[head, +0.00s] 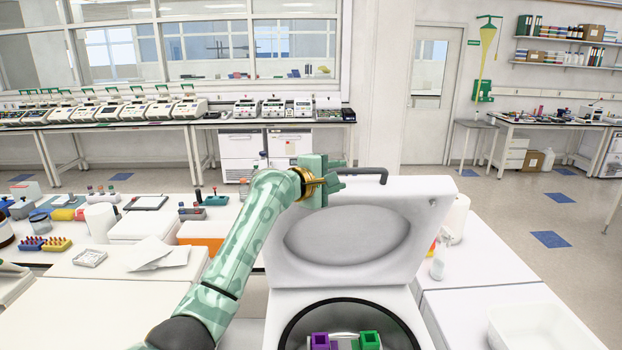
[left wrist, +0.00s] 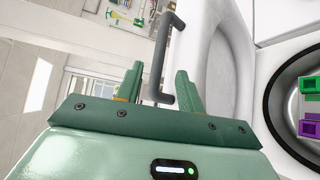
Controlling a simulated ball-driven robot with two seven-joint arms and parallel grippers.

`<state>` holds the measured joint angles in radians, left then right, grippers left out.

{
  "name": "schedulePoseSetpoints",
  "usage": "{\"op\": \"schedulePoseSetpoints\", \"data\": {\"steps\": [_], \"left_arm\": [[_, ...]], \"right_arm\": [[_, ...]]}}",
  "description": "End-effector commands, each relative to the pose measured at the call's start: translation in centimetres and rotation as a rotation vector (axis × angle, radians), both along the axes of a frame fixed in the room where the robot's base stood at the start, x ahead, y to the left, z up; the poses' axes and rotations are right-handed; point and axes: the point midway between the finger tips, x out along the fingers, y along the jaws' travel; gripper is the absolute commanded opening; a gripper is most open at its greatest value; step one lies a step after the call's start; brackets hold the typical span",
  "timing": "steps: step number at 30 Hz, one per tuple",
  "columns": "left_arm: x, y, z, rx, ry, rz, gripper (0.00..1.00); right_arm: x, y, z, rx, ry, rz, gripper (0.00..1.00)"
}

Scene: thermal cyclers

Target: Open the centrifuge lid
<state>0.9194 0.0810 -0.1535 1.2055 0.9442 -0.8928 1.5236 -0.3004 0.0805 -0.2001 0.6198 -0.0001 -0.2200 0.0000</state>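The centrifuge lid (head: 350,235) stands raised, tilted back above the centrifuge body, with its pale underside facing me. The centrifuge bowl (head: 290,335) is uncovered and shows a purple holder (head: 320,341) and a green holder (head: 370,340). A dark bar handle (head: 372,171) sticks out at the lid's upper left edge. My left gripper (head: 335,176) is at that handle. In the left wrist view the gripper (left wrist: 160,72) has its fingers apart, with the handle (left wrist: 157,62) between them and a gap on at least one side. My right gripper is not in view.
White worktops flank the centrifuge, with a white tub (head: 540,328) at the lower right and a bottle (head: 438,262) beside the lid. Racks and an orange box (head: 200,240) crowd the left bench. Open floor lies beyond.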

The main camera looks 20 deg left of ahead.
Motion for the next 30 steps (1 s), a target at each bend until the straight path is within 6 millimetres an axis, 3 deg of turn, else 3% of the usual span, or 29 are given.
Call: {"op": "schedulePoseSetpoints", "data": {"steps": [6,12,25,28,30], "left_arm": [[-4.3,2.3,0.5,0.003,-0.002,0.002,0.38],[-6.9,3.6,1.1,0.0,-0.001,0.0,0.38],[-7.7,4.0,1.3,0.004,-0.002,0.0,0.38],[-8.2,4.0,-0.4,0.066,-0.002,0.003,0.38],[-9.2,4.2,-3.4,0.188,-0.005,0.006,0.38]], "right_arm": [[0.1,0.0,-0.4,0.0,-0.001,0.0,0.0],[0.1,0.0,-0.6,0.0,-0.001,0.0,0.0],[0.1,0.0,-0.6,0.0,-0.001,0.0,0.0],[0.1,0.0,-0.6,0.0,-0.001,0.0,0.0],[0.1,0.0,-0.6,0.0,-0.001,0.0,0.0]]}}
